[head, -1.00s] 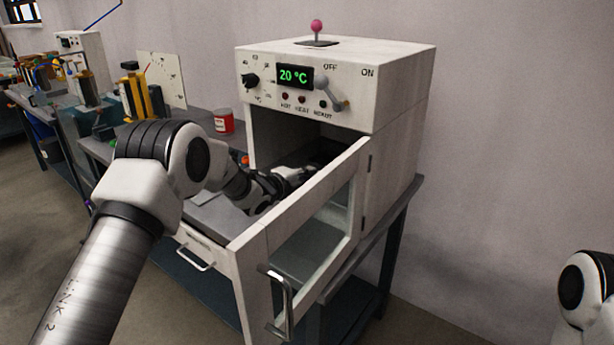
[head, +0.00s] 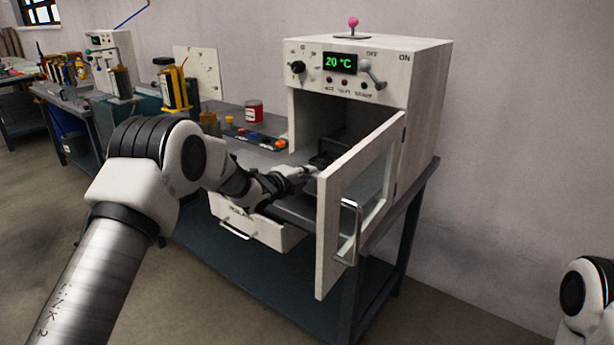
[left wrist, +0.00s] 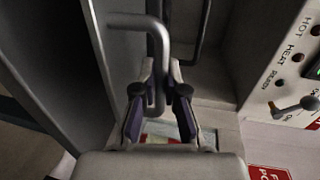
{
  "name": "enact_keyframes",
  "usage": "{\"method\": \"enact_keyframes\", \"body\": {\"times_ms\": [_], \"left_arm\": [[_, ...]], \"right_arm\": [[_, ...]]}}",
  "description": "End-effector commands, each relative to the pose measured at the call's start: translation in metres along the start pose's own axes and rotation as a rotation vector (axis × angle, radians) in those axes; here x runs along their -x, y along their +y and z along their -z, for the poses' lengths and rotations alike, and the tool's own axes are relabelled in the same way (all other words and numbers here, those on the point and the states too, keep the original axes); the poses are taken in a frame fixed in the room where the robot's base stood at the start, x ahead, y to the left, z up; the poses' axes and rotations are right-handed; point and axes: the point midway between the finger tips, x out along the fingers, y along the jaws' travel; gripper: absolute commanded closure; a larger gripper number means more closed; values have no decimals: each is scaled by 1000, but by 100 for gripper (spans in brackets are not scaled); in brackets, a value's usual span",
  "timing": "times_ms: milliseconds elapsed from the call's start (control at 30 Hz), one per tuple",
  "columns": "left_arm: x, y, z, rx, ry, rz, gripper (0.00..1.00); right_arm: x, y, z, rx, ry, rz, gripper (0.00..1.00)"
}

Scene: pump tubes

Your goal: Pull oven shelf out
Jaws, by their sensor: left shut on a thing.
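The white oven (head: 424,95) stands on a table with its door (head: 329,232) swung open toward me. My left gripper (head: 308,172) is in front of the oven's opening, just left of the open door. A dark shelf part (head: 322,160) shows inside behind the gripper, mostly hidden. In the left wrist view the two fingers (left wrist: 160,108) are shut on a bent grey metal handle (left wrist: 157,52), which appears to be the shelf's. Dark rails (left wrist: 202,35) show beyond it. The right gripper is out of view.
The door's handle (head: 349,234) sticks out on its outer face. Below the oven is a white drawer (head: 262,228), pulled out a little. A red can (head: 254,110) and small coloured parts stand on the table (head: 228,112) to the left. Open floor (head: 215,310) lies in front.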

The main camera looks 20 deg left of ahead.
Motion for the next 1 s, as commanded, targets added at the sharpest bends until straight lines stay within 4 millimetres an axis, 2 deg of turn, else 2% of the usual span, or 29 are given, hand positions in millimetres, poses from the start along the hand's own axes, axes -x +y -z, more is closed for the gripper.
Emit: {"method": "enact_keyframes", "body": {"times_ms": [367, 400, 467, 800, 867, 1000], "left_arm": [[0, -1, 0, 0, 0, 2, 100], [0, -1, 0, 0, 0, 2, 82], [0, -1, 0, 0, 0, 2, 63], [2, -1, 0, 0, 0, 2, 63], [8, -1, -1, 1, -1, 1, 63], [35, -2, 0, 3, 0, 2, 63]], "right_arm": [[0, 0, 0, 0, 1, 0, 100], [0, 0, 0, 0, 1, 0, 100], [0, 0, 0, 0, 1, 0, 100], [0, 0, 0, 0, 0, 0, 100], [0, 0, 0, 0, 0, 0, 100], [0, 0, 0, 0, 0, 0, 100]]}}
